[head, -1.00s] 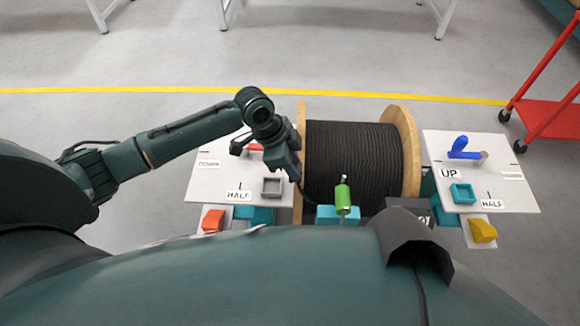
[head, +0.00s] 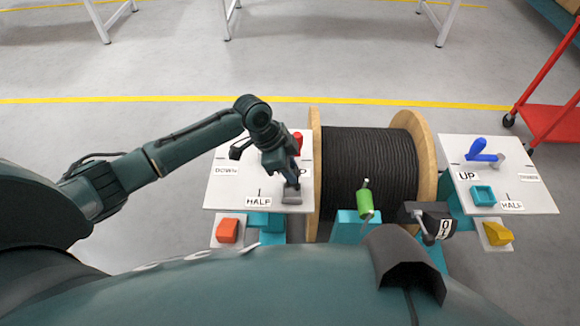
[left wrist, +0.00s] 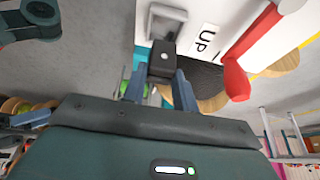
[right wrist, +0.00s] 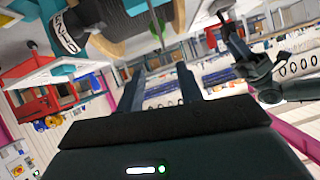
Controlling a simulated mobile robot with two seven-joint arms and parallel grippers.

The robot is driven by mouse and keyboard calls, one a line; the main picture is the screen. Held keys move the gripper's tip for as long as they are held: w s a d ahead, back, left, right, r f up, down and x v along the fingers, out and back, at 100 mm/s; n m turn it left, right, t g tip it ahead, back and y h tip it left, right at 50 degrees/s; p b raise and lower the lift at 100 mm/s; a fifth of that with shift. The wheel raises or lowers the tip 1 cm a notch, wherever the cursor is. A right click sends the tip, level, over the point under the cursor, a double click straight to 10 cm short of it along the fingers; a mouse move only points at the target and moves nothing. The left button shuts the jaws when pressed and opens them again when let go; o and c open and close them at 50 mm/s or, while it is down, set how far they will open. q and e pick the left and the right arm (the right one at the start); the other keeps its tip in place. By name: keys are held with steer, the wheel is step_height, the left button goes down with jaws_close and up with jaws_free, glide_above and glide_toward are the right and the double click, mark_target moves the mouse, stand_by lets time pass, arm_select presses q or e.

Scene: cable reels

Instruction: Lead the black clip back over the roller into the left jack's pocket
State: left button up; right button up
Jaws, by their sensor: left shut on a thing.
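My left gripper (head: 290,183) is shut on the black clip (left wrist: 162,64), which sits between its fingertips in the left wrist view. They are at the left jack's grey square pocket (head: 291,197), on the white panel beside the HALF label. In the left wrist view the pocket (left wrist: 168,13) shows just beyond the clip; I cannot tell whether the clip is above it or partly in it. The green roller (head: 364,204) stands on a teal block in front of the drum. My right gripper (right wrist: 160,88) is open and empty in the right wrist view.
The wooden cable drum (head: 426,158) stands between the two jack panels. A red handle (head: 298,143) rises near the left gripper. The right panel (head: 520,172) carries a blue lever (head: 477,150) and a teal pocket (head: 482,195). An orange button (head: 227,230) is at lower left.

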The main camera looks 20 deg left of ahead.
arm_select(q)
steer(key=shift+f+b, duration=1.25)
steer(key=shift+f, duration=0.15)
steer(key=shift+f+b, duration=0.55)
steer(key=shift+f, duration=0.6)
steer(key=o, duration=1.1)
steer(key=shift+c, duration=0.2)
steer(key=p+v, duration=0.2)
steer(key=v, duration=1.1)
steer(key=shift+a, duration=0.1)
